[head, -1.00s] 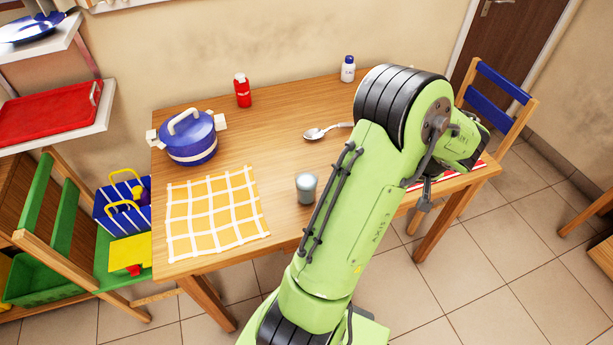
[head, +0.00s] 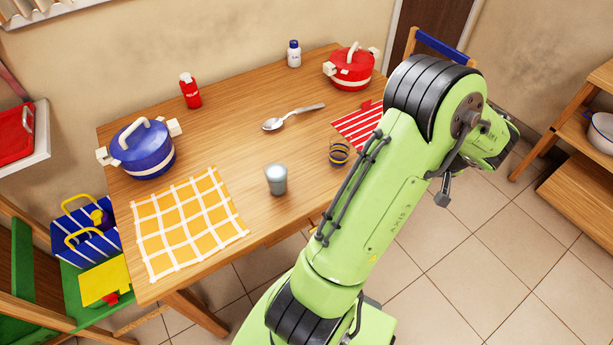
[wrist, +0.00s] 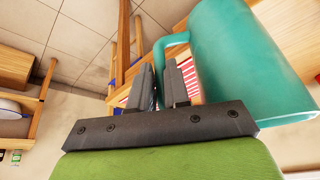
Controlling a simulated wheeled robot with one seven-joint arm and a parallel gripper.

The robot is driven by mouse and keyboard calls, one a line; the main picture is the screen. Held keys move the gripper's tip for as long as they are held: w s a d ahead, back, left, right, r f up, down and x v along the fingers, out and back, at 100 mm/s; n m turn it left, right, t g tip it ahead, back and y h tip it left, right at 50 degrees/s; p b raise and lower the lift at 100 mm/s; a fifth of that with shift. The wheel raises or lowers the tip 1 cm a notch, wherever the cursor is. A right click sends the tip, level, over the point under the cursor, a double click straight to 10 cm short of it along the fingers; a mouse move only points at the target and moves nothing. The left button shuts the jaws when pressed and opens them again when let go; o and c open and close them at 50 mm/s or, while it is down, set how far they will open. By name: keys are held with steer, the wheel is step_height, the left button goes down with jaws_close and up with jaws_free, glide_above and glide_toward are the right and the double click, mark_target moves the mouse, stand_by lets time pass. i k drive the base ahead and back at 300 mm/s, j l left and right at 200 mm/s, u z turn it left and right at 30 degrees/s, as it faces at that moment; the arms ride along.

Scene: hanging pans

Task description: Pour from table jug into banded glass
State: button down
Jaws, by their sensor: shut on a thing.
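The banded glass (head: 340,152), clear with dark and yellowish bands, stands upright on the table near the red striped mat, just left of my arm in the head view. The teal jug (wrist: 245,60) fills the upper right of the wrist view; its handle (wrist: 178,40) reaches toward my fingers. My gripper (wrist: 164,75) is shut on the jug's handle; the exact contact is partly hidden by the fingers. The jug is out of sight in the head view. I cannot see the liquid inside it.
A plain grey glass (head: 276,180) stands left of the banded glass. A spoon (head: 293,117), blue pot (head: 146,150), red pot (head: 350,68), red bottle (head: 190,91) and white bottle (head: 293,54) are on the table. A yellow checked cloth (head: 188,222) lies at left.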

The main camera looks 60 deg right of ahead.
mark_target(340, 142)
steer(key=z, duration=1.55)
